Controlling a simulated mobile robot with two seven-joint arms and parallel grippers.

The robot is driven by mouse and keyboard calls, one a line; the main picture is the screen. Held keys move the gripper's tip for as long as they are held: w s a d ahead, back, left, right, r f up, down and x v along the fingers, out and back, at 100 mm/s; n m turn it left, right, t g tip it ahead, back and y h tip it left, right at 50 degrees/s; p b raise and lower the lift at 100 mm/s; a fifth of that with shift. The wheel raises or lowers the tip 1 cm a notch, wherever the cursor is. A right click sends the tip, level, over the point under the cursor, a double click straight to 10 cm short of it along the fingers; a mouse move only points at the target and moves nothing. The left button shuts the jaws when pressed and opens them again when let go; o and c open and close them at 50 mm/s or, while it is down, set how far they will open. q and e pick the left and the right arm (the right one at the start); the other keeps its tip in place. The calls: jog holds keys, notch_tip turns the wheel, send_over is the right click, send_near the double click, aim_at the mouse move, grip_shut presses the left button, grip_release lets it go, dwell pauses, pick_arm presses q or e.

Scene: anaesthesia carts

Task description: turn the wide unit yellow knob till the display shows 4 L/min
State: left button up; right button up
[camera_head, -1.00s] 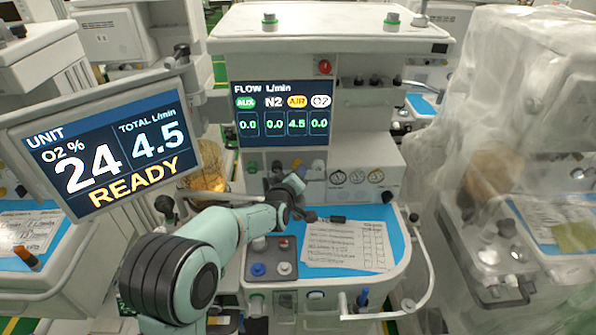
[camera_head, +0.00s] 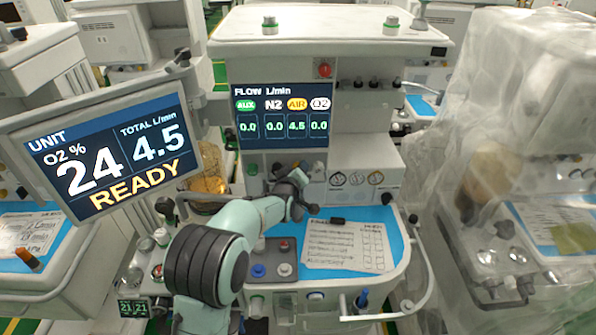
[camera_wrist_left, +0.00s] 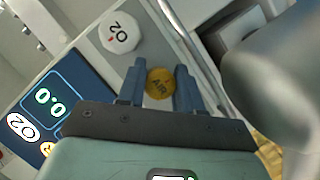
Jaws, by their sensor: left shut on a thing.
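The yellow AIR knob (camera_wrist_left: 159,84) shows in the left wrist view between the two blue fingers of my left gripper (camera_wrist_left: 158,76), which is shut on it. In the head view my left arm reaches to the knob row under the flow display, and the gripper hides most of the yellow knob there. The flow display (camera_head: 282,115) reads 0.0 for AUX, 0.0 for N2, 4.5 for AIR and 0.0 for O2. The tilted unit screen (camera_head: 108,150) shows O2 24 %, total 4.5 L/min and READY. My right gripper is out of view.
The white O2 knob (camera_wrist_left: 119,33) sits beside the yellow one. A paper checklist (camera_head: 347,245) lies on the blue worktop below. A red knob (camera_head: 325,70) is above right of the display. A plastic-draped cart (camera_head: 525,120) stands at the right.

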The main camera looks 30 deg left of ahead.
pick_arm(q)
jog(key=m+g+y+p, duration=0.1)
jog(key=m+p, duration=0.1)
jog(key=shift+r+m+p, duration=0.15)
jog(key=shift+m+p, duration=0.15)
jog(key=shift+p, duration=0.1)
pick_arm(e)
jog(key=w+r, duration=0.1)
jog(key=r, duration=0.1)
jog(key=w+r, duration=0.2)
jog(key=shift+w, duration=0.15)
pick_arm(q)
jog(key=o, duration=0.7)
jog(key=shift+f, duration=0.2)
jog(key=shift+o, duration=0.2)
jog(key=p+v, duration=0.1)
jog(key=v, duration=1.2)
jog(key=shift+r, duration=0.2)
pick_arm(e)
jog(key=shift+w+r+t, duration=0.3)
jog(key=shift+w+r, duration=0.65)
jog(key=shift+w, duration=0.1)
pick_arm(q)
jog(key=shift+s+d, duration=0.1)
jog(key=shift+d, duration=0.1)
